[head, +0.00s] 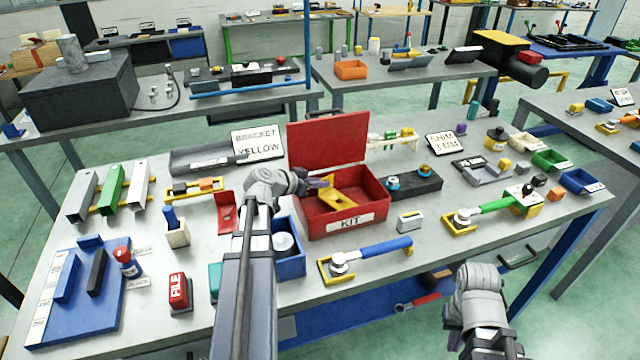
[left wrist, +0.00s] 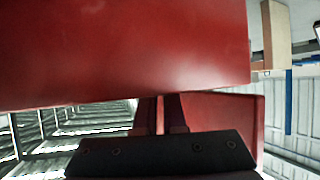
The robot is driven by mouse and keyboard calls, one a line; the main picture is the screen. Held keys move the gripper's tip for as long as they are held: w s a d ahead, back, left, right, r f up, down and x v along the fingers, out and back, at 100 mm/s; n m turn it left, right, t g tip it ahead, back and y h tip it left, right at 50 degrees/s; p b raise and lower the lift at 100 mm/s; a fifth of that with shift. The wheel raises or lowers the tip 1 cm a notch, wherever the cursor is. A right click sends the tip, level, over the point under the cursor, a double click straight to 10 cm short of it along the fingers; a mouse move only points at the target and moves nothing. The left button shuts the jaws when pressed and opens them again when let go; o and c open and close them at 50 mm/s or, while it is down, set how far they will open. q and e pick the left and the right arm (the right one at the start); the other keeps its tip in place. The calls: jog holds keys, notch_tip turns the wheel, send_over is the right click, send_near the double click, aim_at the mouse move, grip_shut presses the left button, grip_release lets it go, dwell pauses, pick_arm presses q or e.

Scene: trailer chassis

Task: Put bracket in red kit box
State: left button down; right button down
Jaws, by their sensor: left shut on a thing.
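The yellow bracket (head: 337,199) is tilted inside the opening of the red kit box (head: 350,222), which stands mid-table with its lid up. My left gripper (head: 322,183) reaches over the box's left side and is shut on the bracket's upper left end. Whether the bracket touches the box floor is unclear. In the left wrist view, the red box wall (left wrist: 120,50) fills the top and hides the fingertips and bracket. My right gripper (head: 455,340) is low at the front right, off the table; its fingers cannot be made out.
A blue bin (head: 290,262) with a round container stands left of the box, under my left arm. A red bracket-like part (head: 227,212) is further left. A blue-handled tool (head: 370,252) lies in front. A dark block with blue-topped parts (head: 425,187) is at the right.

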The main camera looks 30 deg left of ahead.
pick_arm(q)
jog(key=shift+f+b, duration=0.35)
jog(key=shift+f, duration=0.1)
jog(key=c, duration=1)
grip_release()
jog(key=shift+r, duration=0.1)
jog(key=shift+r+p, duration=0.3)
jog(key=shift+p, duration=0.1)
jog(key=shift+r+p, duration=0.45)
jog(key=shift+p, duration=0.05)
jog(key=p+v, duration=0.5)
jog(key=v, duration=0.7)
jog(key=shift+f, duration=0.3)
